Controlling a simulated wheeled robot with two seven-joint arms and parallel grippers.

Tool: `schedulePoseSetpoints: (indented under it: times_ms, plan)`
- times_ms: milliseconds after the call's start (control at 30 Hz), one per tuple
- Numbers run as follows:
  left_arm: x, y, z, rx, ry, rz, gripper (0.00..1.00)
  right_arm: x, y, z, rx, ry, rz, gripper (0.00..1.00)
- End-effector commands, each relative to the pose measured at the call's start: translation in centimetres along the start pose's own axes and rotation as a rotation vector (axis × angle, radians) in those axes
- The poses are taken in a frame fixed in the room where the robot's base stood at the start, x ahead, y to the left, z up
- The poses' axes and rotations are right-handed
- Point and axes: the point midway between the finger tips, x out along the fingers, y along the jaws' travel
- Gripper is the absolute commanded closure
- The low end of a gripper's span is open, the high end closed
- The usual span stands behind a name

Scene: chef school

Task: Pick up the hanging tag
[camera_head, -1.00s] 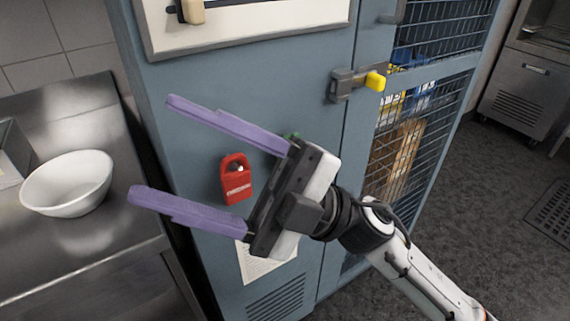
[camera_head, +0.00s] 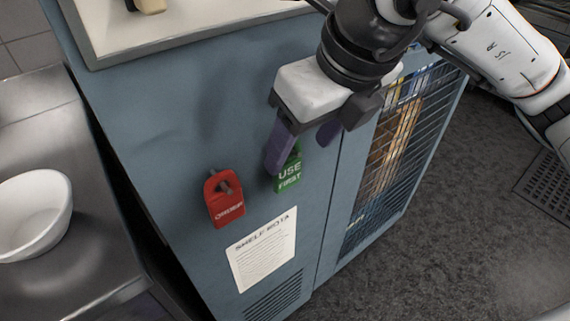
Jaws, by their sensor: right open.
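A green tag (camera_head: 288,175) reading "USE FIRST" hangs on the blue cabinet door, its top partly hidden by my right gripper. A red tag (camera_head: 225,205) hangs from a peg to its left; its lettering is too small to read surely. My right gripper (camera_head: 302,150) is open, its purple fingers pointing toward the door. One finger is just left of the green tag's top, the other up and to its right. I cannot tell whether they touch the tag. My left gripper is not in view.
A white sheet headed "SHELF ROTA" (camera_head: 263,252) is on the door below the tags. A white bowl (camera_head: 35,215) stands on the steel counter (camera_head: 45,125) at left. A wire-mesh door (camera_head: 405,165) is at right. Grey floor (camera_head: 440,250) lies open at lower right.

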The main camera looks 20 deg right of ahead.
Motion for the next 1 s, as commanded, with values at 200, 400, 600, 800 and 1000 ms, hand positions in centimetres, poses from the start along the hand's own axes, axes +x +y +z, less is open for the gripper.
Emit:
schedulePoseSetpoints:
  times_ms: [200,400,600,800,1000]
  plan:
    - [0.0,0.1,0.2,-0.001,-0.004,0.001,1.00,2.2,0.1,0.0,-0.002,0.000,0.002,0.38]
    - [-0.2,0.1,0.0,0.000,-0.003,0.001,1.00,4.6,0.1,0.2,-0.001,0.004,0.004,0.38]
    - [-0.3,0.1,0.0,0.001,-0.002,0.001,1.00,7.1,0.1,0.2,-0.003,0.002,0.006,0.38]
    - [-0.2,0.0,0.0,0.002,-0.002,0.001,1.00,7.4,0.1,0.3,-0.003,0.000,0.005,0.38]
    - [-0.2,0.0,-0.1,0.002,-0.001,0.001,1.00,7.4,0.1,0.3,-0.003,0.000,0.006,0.59]
